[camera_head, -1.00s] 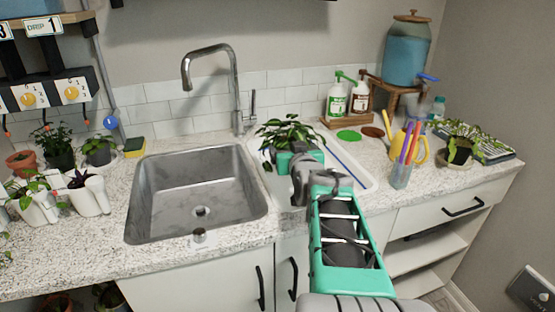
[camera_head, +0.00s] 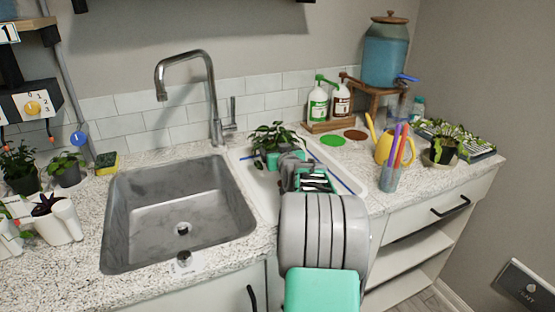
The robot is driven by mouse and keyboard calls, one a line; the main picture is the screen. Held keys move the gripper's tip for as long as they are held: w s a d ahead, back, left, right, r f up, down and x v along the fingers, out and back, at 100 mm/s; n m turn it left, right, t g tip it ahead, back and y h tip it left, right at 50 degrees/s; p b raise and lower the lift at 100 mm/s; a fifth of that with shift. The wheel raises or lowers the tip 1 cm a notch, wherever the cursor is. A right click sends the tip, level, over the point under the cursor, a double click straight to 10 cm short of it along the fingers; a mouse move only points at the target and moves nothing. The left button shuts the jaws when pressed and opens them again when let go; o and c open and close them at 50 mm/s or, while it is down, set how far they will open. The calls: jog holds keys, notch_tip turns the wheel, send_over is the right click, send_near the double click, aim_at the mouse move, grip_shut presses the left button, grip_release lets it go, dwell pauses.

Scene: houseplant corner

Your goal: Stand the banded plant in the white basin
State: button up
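A leafy green plant (camera_head: 275,136) is at the back left of the white basin (camera_head: 362,197), which is set into the counter right of the sink. My gripper (camera_head: 267,158) is at the plant's base, in front of it, and my arm covers much of the basin. The fingertips, the plant's pot and any band on it are hidden, so I cannot tell whether the gripper is shut on it or whether the pot touches the basin floor.
A blue stick (camera_head: 344,184) lies across the basin. The grey sink (camera_head: 180,212) and tall faucet (camera_head: 212,100) are to the left. Soap bottles (camera_head: 318,104), a cup of coloured sticks (camera_head: 391,176), a yellow watering can (camera_head: 384,148) and another potted plant (camera_head: 443,150) stand right.

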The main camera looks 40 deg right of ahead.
jog(key=shift+w+d+f, duration=0.1)
jog(key=shift+w+f, duration=0.05)
jog(key=shift+f, duration=1.45)
jog(key=shift+f, duration=0.15)
jog(key=o, duration=1.8)
jog(key=shift+f+b, duration=0.1)
jog(key=shift+b, duration=0.2)
jog(key=shift+o, duration=0.2)
jog(key=shift+r, duration=0.2)
jog(key=v, duration=0.7)
jog(key=shift+s, duration=0.25)
